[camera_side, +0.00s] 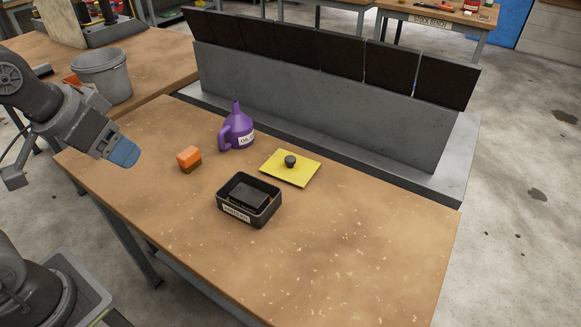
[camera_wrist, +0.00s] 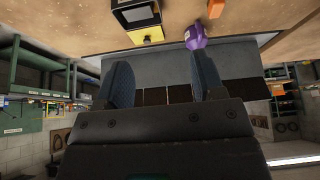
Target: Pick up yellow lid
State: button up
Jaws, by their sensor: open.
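The yellow lid (camera_side: 297,172) is a flat square plate with a dark round knob (camera_side: 290,160) on top. It lies flat on the wooden table, behind and to the right of a black open box (camera_side: 266,213) with a white label and a dark item inside. The lid also shows in the wrist view (camera_wrist: 143,37), beside the box (camera_wrist: 138,15). My gripper (camera_side: 124,153) is at the left in the side view, up off the table and well away from the lid. In the wrist view its two blue-grey fingers (camera_wrist: 163,80) are spread apart with nothing between them.
A purple jug (camera_side: 236,130) stands behind the box, and an orange and brown block (camera_side: 189,158) sits left of it. A grey bucket (camera_side: 102,75) stands on another table. The front right of the table is clear.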

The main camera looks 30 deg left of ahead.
jog(key=w+d+r+n, duration=0.1)
jog(key=w, duration=0.9)
jog(key=n+g+y, duration=0.1)
jog(key=n+y, duration=0.1)
jog(key=n, duration=0.1)
send_over(290, 159)
jog(key=s, duration=0.3)
jog(key=f, duration=2)
jog(key=shift+w+d+f, duration=0.1)
jog(key=shift+w+f, duration=0.05)
jog(key=shift+w, duration=0.1)
jog(key=shift+d+x, duration=0.2)
jog(key=shift+x, duration=0.8)
jog(key=shift+d+x, duration=0.15)
jog(key=shift+x, duration=0.85)
jog(key=shift+d+x, duration=0.2)
jog(key=shift+x, duration=0.75)
jog(key=shift+w+a, duration=0.1)
jog(key=shift+w, duration=0.05)
grip_shut()
